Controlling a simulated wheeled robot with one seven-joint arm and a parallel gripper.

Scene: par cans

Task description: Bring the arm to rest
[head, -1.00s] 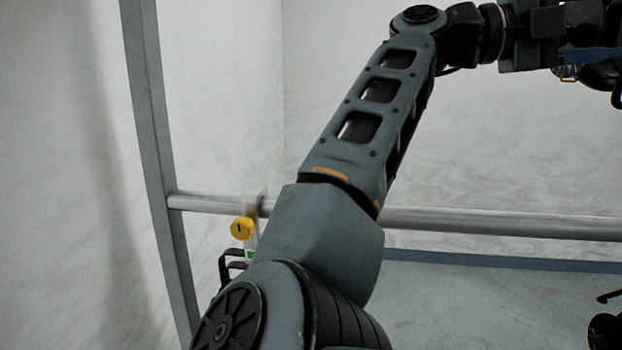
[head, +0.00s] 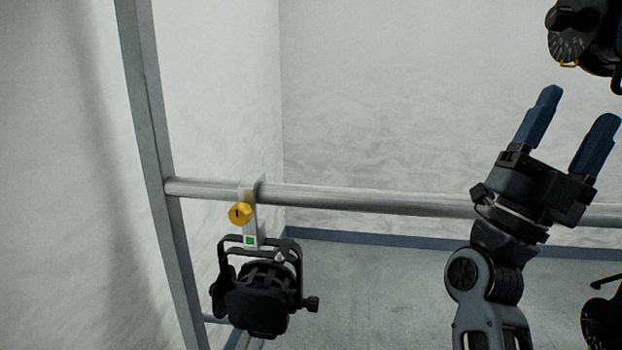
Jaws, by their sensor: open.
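My gripper (head: 582,108) is at the right of the head view, pointing up, with its two blue fingers spread apart and nothing between them. My arm (head: 488,300) rises from the bottom edge to it, and the wrist passes in front of the horizontal rail. A black par can (head: 262,300) hangs from the rail at the left by a clamp with a yellow knob (head: 240,213) and a green mark. My gripper is well to the right of this can and apart from it.
A silver horizontal rail (head: 370,200) crosses the view and meets a grey upright post (head: 150,130) at the left. Another black lamp (head: 582,38) shows at the top right, and part of a dark fixture (head: 603,322) at the lower right. Open space lies between the left can and my arm.

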